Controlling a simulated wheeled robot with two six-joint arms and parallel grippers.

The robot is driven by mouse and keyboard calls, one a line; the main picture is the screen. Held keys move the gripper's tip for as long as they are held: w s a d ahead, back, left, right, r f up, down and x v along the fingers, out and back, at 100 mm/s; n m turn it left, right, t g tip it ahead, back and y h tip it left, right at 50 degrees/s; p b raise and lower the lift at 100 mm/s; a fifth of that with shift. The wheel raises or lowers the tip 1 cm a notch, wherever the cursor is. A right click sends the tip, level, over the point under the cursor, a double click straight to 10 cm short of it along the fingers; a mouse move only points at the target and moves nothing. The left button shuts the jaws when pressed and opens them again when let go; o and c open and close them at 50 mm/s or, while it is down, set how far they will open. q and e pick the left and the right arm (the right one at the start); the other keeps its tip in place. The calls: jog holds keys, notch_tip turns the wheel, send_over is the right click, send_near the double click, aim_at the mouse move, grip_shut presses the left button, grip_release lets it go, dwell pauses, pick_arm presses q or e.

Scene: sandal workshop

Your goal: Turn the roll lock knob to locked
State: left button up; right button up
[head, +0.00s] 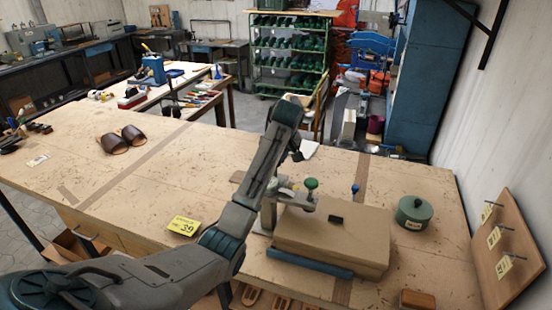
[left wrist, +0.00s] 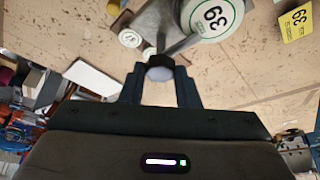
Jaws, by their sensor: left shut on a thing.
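A grey machine with arms and a green-topped knob (head: 311,183) stands on the bench in the head view, partly behind my left forearm. In the left wrist view the grey metal body (left wrist: 153,22) and a round white disc with a green rim marked 39 (left wrist: 213,14) are close ahead. A small dark-grey round knob (left wrist: 160,68) on a short stem sits between the fingers of my left gripper (left wrist: 158,80), which is shut on it. In the head view my left fingers are hidden. The knob's lock position cannot be read. My right gripper is not in view.
A tan block (head: 335,238) with a blue front bar (head: 310,263) lies beside the machine. A green round tin (head: 414,212) stands at right. A yellow 39 tag (head: 184,226) and brown sandals (head: 122,139) lie left on the bench. A hook board (head: 505,245) is at far right.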

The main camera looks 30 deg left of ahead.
pick_arm(q)
jog(key=shift+r+n, duration=0.1)
jog(key=shift+n, duration=0.3)
jog(key=o, duration=1)
jog(key=shift+d, duration=0.1)
jog(key=shift+c, duration=0.2)
